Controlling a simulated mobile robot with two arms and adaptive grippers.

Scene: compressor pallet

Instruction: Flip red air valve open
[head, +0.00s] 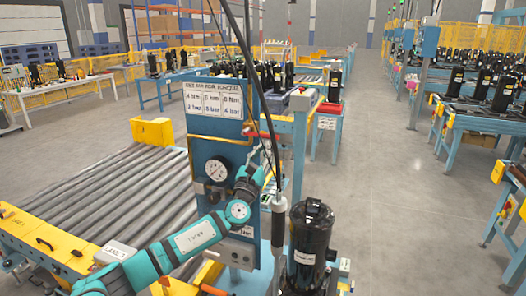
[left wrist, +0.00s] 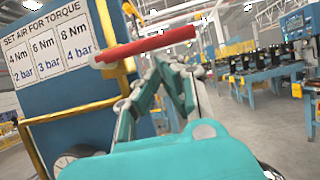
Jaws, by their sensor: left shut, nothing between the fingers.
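The red air valve handle (head: 262,135) sticks out roughly level from the right edge of the blue torque panel (head: 213,130). In the left wrist view the red handle (left wrist: 150,45) is a long bar crossing above my fingers, its left end by a yellow pipe (left wrist: 103,25). My left gripper (head: 262,165) is at the panel's right edge, just below the handle. In the left wrist view its teal fingers (left wrist: 165,68) are shut and empty, with the tips close under the bar; I cannot tell whether they touch it. My right gripper is not in view.
A pressure gauge (head: 217,169) sits on the panel. A dark hanging tool (head: 279,222) and a black compressor (head: 309,240) stand close right of my arm. A roller conveyor (head: 100,195) lies left. The floor at right (head: 410,220) is clear.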

